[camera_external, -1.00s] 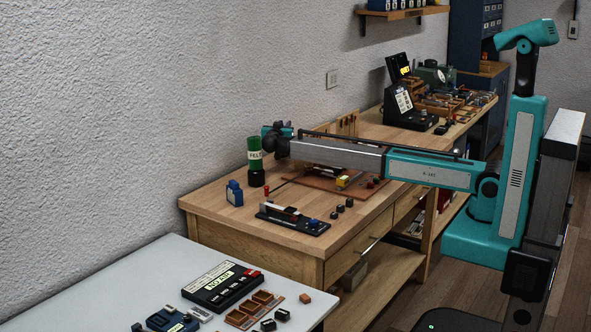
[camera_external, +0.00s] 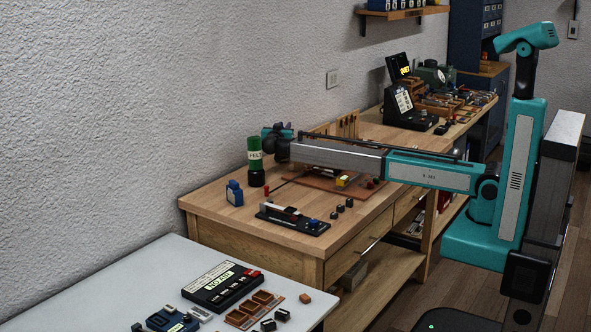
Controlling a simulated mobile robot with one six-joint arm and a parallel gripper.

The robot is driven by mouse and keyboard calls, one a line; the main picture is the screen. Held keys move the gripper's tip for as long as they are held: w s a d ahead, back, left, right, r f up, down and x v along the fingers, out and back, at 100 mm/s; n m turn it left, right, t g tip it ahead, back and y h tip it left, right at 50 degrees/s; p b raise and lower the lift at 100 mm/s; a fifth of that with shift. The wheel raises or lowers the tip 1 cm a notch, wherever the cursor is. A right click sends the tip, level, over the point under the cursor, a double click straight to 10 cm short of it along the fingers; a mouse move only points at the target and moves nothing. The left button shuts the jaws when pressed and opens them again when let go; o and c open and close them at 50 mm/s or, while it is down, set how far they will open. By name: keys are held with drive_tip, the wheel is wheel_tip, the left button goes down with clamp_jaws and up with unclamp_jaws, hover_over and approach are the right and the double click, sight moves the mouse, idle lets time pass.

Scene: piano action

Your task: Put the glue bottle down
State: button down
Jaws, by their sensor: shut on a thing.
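My gripper (camera_external: 270,134) is at the far end of my outstretched arm, above the back of the wooden workbench (camera_external: 230,211), close to the wall. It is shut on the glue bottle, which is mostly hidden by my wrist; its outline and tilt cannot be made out. The gripper is just behind and above a green cylinder labelled FELT (camera_external: 255,155), and I cannot tell whether they touch.
A small blue bottle-like object (camera_external: 234,194) stands near the bench's left end. A dark rail-like fixture (camera_external: 292,219), small dark blocks (camera_external: 340,209) and a brown board (camera_external: 313,185) lie on the bench. Bare wood lies around the blue object.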

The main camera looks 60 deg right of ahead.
drive_tip(key=shift+f, duration=0.15)
drive_tip(key=c, duration=1.4)
unclamp_jaws()
drive_tip(key=shift+c, duration=0.2)
wheel_tip(320, 180, up, 8)
drive_tip(key=s+a+r+n+t+y, duration=0.1)
drive_tip(key=s+a+r+t, duration=0.1)
drive_tip(key=a+r, duration=0.4)
drive_tip(key=s+a+r+n+t+y+b, duration=0.1)
drive_tip(key=s+a+r, duration=0.4)
drive_tip(key=a, duration=1)
wheel_tip(320, 180, up, 2)
drive_tip(key=shift+a+r+n+t+y, duration=0.2)
drive_tip(key=shift+r+n+t+y, duration=0.1)
drive_tip(key=shift+n+t, duration=0.45)
